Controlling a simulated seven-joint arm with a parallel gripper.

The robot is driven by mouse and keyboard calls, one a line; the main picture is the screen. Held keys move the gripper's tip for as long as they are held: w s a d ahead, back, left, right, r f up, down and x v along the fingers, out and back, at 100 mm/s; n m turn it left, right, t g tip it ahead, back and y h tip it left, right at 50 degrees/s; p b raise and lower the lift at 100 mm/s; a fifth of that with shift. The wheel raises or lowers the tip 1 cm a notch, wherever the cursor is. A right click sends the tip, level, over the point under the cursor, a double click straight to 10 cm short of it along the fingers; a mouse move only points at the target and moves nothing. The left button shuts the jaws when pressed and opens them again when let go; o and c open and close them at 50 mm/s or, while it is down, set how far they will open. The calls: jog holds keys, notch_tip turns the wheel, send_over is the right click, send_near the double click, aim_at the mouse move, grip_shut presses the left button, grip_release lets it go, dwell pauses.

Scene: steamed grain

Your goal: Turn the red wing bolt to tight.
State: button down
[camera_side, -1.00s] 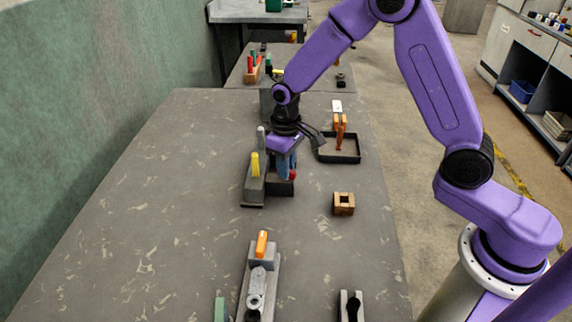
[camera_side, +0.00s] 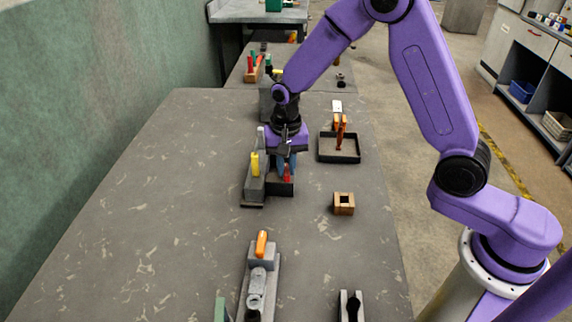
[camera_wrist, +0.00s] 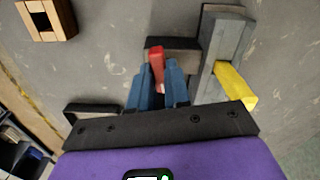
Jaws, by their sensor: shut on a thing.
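The red wing bolt (camera_side: 287,173) shows in the side view at the front of a dark block (camera_side: 280,188), low between my fingers. In the wrist view the red wing (camera_wrist: 156,62) stands out between the two blue fingers of my gripper (camera_wrist: 158,84). My gripper (camera_side: 286,166) points down and is shut on the bolt. The fingers hide part of the bolt, and how far it is screwed in cannot be seen.
A grey fixture with a yellow lever (camera_side: 255,164) stands close on the left; the lever is also near my fingers in the wrist view (camera_wrist: 235,86). A black tray (camera_side: 352,158) with orange-handled pliers and a wooden block (camera_side: 344,203) lie to the right. An orange-handled fixture (camera_side: 262,250) stands nearer.

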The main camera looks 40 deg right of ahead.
aim_at(286, 169)
jog(key=shift+m, duration=1.1)
jog(key=c, duration=1.1)
grip_release()
jog(key=shift+r, duration=0.1)
notch_tip(286, 169, up, 17)
jog(key=shift+r, duration=0.15)
